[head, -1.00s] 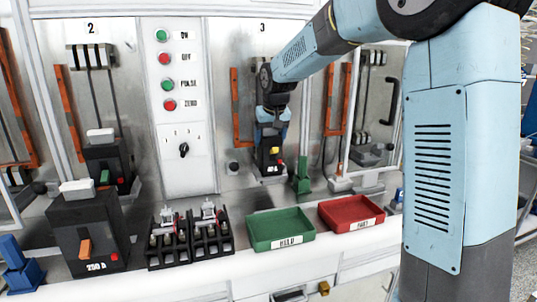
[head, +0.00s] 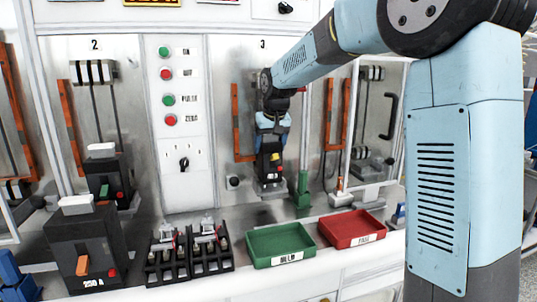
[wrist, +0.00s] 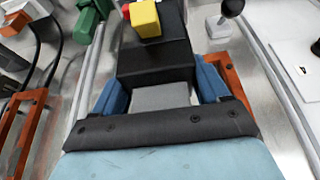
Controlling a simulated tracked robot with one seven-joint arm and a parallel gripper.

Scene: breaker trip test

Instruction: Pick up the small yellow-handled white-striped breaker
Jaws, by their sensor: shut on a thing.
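The small black breaker (head: 268,166) with a yellow handle is in bay 3, upright below my gripper. My gripper (head: 272,128) points down, with its blue fingers on both sides of the breaker's top. In the wrist view my gripper (wrist: 160,88) is shut on the breaker (wrist: 152,62). The yellow handle (wrist: 145,19) faces away from the wrist, with a bit of red beside it. A pale grey-white top piece (wrist: 160,97) lies between the fingers. The breaker's underside and any gap beneath it are hard to make out.
A green upright part (head: 302,188) stands close right of the breaker. Orange bars (head: 238,125) flank the bay. A green tray (head: 282,258) and a red tray (head: 368,240) lie in front. A larger black breaker (head: 85,250) and black fuse-like units (head: 190,258) stand left.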

